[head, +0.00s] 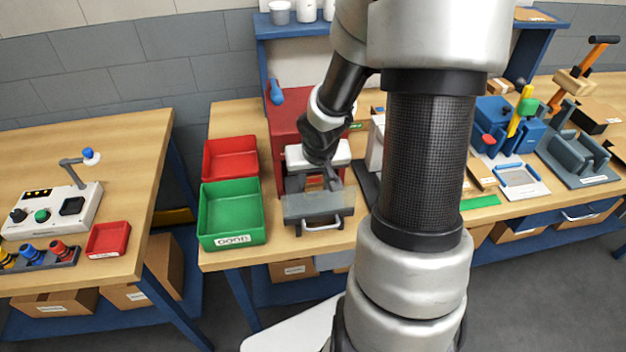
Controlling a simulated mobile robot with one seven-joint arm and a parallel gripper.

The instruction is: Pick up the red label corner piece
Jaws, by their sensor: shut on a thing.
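My gripper (326,180) points down at the front of a red machine (287,122), just above its grey drawer-like tray (303,207) with a metal handle. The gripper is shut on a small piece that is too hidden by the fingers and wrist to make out. A small orange-brown patch (314,183) shows beside the fingers; I cannot tell whether it belongs to the held piece or the machine. I cannot clearly identify a red label corner piece.
A green bin (251,240) labelled GOOD and a red bin (231,146) stand left of the machine. My arm hides the bench's middle. Blue and grey fixtures (580,165) stand at right. A separate table (130,135) at left holds a control box (62,215) and red tray (108,239).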

